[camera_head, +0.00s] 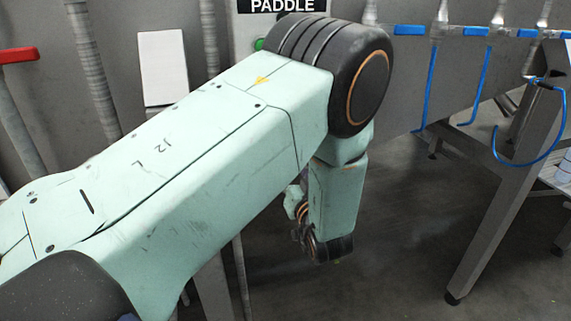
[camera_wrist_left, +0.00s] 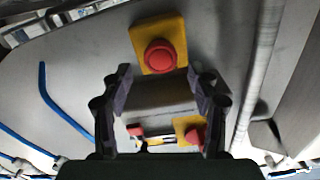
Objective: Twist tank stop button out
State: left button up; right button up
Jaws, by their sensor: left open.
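A red round button (camera_wrist_left: 160,56) on a square yellow plate (camera_wrist_left: 143,36) sits on the grey metal wall, in the upper middle of the left wrist view. My left gripper (camera_wrist_left: 160,78) is open and empty. Its two fingers stand apart, with the button beyond and between the tips, not touched as far as I see. A second red part (camera_wrist_left: 193,136) on a yellow backing (camera_wrist_left: 181,124) shows lower down, partly hidden by a finger. In the head view my left arm crosses the middle and neither red button shows. My right gripper is not in view.
A grey box marked PADDLE (camera_head: 283,6) with a green button (camera_head: 260,44) stands behind my left arm. A blank white sheet (camera_head: 162,67) is to its left. Blue hoses (camera_head: 428,85) hang at right, near a steel leg (camera_head: 500,200). The floor (camera_head: 400,220) there is clear.

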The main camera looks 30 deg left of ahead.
pick_arm(q)
jog(key=x, duration=0.4)
jog(key=shift+a+f, duration=0.1)
jog(key=shift+f, duration=0.05)
jog(key=shift+s, duration=0.1)
jog(key=shift+c, duration=0.2)
jog(key=c, duration=1.1)
jog(key=shift+c, duration=0.2)
